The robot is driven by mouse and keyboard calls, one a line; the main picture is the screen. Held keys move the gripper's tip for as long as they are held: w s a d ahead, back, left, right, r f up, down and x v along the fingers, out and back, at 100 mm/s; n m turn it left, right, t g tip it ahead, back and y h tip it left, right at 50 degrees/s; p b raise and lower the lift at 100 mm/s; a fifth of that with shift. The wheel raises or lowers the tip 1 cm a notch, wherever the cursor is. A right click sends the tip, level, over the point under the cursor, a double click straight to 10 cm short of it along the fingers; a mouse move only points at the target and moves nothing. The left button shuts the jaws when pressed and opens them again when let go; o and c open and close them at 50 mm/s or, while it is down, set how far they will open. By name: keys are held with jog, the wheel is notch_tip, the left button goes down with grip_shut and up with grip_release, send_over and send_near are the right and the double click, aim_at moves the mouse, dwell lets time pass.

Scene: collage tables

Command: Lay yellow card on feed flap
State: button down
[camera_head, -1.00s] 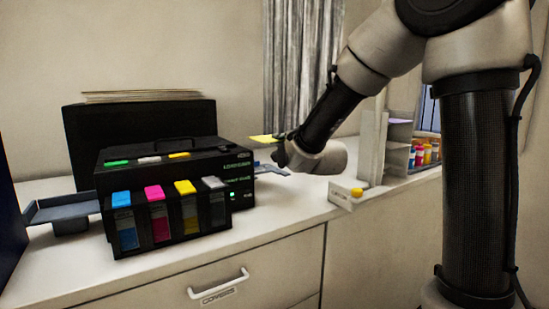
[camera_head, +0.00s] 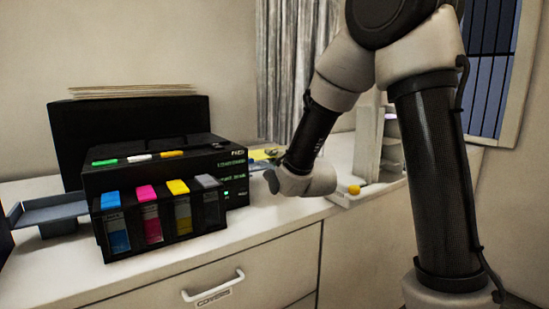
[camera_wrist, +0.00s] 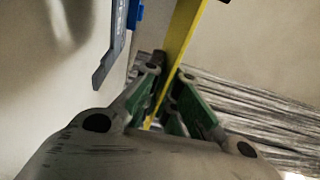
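The yellow card (camera_head: 262,154) shows at the right side of the black printer (camera_head: 165,165), partly hidden by my arm. In the wrist view the yellow card (camera_wrist: 184,38) is a narrow strip seen nearly edge-on, running down between the fingers. My gripper (camera_wrist: 168,100), with green finger pads, is shut on it. In the head view my gripper (camera_head: 271,153) is small and partly hidden behind my wrist. A blue-grey plate (camera_wrist: 112,52), probably the feed flap, is left of the card in the wrist view, with a gap between them. In the head view the flap is mostly hidden.
Colour cartridges (camera_head: 150,220) stand at the printer's front, and a grey-blue tray (camera_head: 48,212) is at its left. A white stand with a yellow knob (camera_head: 353,189) is right of my wrist. The counter front (camera_head: 270,225) is clear.

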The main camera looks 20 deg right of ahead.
jog(key=shift+w+f, duration=0.1)
jog(key=shift+f, duration=0.25)
jog(key=w+f, duration=0.1)
jog(key=w+a+f, duration=0.1)
jog(key=w+f, duration=0.2)
jog(key=w, duration=0.1)
jog(key=shift+w+a+f, duration=0.2)
jog(key=shift+a+f, duration=0.15)
jog(key=shift+a, duration=0.05)
jog(key=shift+f, duration=0.85)
jog(key=c, duration=1.6)
grip_release()
jog(key=shift+o, duration=0.2)
jog(key=shift+s, duration=0.1)
